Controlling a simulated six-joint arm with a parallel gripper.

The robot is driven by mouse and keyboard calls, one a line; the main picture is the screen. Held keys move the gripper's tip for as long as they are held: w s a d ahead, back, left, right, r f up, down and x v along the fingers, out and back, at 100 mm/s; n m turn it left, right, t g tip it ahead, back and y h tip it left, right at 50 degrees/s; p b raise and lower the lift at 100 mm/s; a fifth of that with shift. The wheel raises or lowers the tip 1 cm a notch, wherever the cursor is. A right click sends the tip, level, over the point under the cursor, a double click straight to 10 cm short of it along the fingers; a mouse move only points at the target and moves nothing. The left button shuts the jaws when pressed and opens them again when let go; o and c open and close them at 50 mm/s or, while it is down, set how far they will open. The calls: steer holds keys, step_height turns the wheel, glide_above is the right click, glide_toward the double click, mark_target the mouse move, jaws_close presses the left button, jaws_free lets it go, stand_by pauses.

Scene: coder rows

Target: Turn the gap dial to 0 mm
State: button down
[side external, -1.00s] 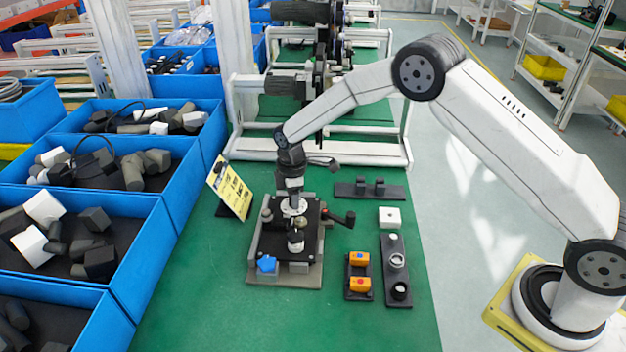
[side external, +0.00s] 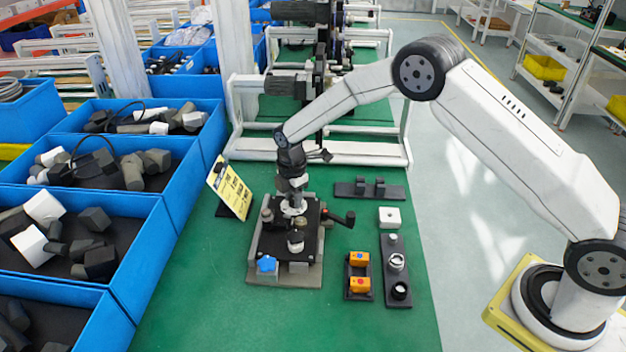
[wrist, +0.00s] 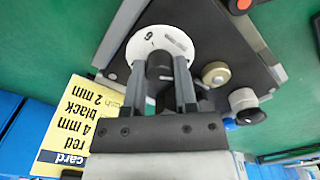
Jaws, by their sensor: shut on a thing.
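The gap dial is a white disc (wrist: 141,47) with a dark knob (wrist: 158,67) at its middle. A digit that reads as 6 or 9 and a grey slot-like mark show on its face; the setting cannot be told. In the side view, the dial (side external: 293,208) sits on the black-topped fixture (side external: 272,243). My gripper (wrist: 171,85) points down at the dial, its two fingers shut on the knob, which they partly hide. My gripper also shows in the side view (side external: 294,199). A yellow card (wrist: 70,125) shows "red 4 mm" and "black", with "2 mm" below.
A pad with orange buttons (side external: 359,285) and a dark control strip (side external: 396,274) lie to the right. Blue bins (side external: 140,275) border the green table left.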

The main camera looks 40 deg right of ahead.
steer(key=shift+c, duration=2)
jaws_free()
steer(key=shift+r, duration=0.1)
steer(key=shift+r, duration=3.85)
